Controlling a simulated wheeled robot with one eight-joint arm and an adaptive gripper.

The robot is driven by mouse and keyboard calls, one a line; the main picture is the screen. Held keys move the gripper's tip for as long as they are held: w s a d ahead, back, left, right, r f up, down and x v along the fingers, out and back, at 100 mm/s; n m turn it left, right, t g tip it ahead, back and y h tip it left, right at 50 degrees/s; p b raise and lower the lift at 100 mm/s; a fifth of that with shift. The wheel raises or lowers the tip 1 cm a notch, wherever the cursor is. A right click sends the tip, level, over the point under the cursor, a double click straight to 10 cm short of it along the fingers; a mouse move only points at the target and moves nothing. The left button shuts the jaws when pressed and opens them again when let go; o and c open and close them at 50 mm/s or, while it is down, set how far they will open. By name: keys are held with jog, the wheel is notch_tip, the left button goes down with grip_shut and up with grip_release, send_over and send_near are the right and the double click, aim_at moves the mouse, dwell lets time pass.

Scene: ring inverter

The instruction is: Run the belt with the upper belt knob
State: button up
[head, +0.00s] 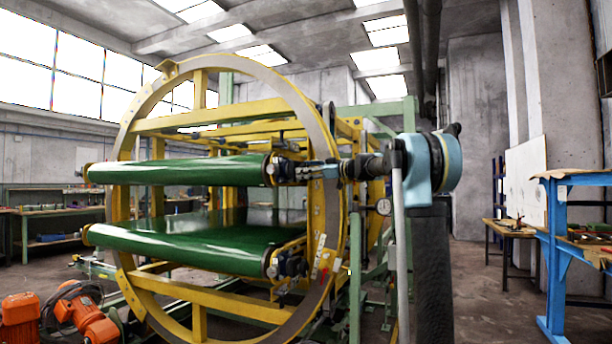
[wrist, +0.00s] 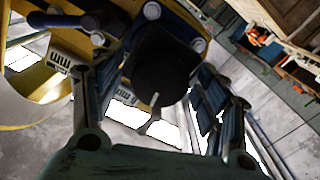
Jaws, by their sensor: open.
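The ring inverter (head: 262,70) is a large yellow ring frame with a green upper belt (head: 180,171) and a green lower belt (head: 185,240). In the wrist view a round black knob (wrist: 160,82) with a white pointer line shows ahead of my gripper. My gripper (wrist: 157,75) is open, with one finger on each side of the knob. I cannot tell whether the fingers touch it. In the head view my gripper (head: 312,171) is at the right end of the upper belt, and it hides the knob there.
The ring's rim and green posts stand close around my arm. Orange motors (head: 85,315) sit on the floor at lower left. A blue workbench (head: 556,255) stands at the right, with open floor between it and my arm.

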jog(key=v, duration=1.1)
jog(key=shift+d, duration=0.4)
jog(key=s+d+f+m+g+h, duration=0.25)
jog(key=s+f+m+h, duration=0.65)
jog(key=s+f, duration=1.85)
jog(key=s+d+f+m+h, duration=0.4)
jog(key=s+d+f, duration=0.3)
jog(key=s+f, duration=0.3)
jog(key=s+d+f+m+g+h, duration=0.1)
jog(key=s+d+f+m+h, duration=0.3)
jog(key=f, duration=1.4)
jog(key=s+d+m, duration=0.1)
jog(key=s+d, duration=0.2)
jog(key=s, duration=0.4)
jog(key=shift+s+f, duration=0.2)
jog(key=shift+f, duration=0.05)
jog(key=shift+g, duration=0.25)
